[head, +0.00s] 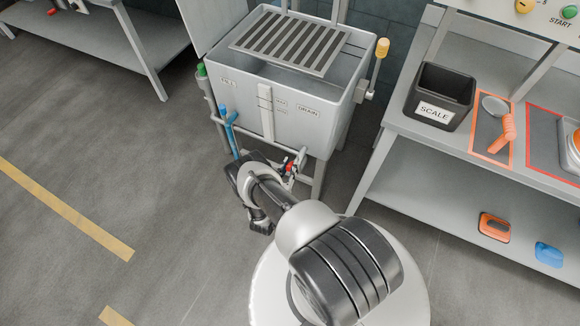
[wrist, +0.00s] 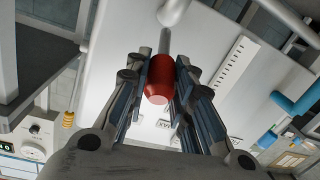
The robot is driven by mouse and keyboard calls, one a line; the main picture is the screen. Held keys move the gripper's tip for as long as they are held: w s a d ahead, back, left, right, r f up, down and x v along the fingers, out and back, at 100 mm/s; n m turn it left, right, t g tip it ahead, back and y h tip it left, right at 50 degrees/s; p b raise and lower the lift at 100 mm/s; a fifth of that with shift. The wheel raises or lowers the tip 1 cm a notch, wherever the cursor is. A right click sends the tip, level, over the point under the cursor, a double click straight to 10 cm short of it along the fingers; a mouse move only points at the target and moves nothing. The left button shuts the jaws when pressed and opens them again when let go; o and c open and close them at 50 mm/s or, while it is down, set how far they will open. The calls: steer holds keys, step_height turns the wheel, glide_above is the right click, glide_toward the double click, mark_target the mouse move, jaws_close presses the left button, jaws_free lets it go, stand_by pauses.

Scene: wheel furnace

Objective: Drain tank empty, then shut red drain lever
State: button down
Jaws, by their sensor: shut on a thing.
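The tank (head: 285,95) is a grey open-topped box on legs, with a slotted grate (head: 292,40) over its top. Its front carries a pale level gauge strip (head: 265,112) and a label reading DRAIN. The red drain lever (head: 289,167) is low at the tank's front, partly hidden by my arm in the head view. In the wrist view the red lever grip (wrist: 159,80) sits between the fingers of my gripper (wrist: 160,88), which is shut on it. The water level inside the tank cannot be told.
A blue-handled valve (head: 229,120) and a green-topped pipe (head: 201,70) are on the tank's left side. A yellow-handled lever (head: 381,50) is on its right. A bench at right holds a SCALE bin (head: 440,95) and an orange-handled scoop (head: 507,125).

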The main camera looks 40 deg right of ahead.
steer(key=c, duration=1.4)
jaws_free()
steer(key=shift+o, duration=0.2)
steer(key=v, duration=1.2)
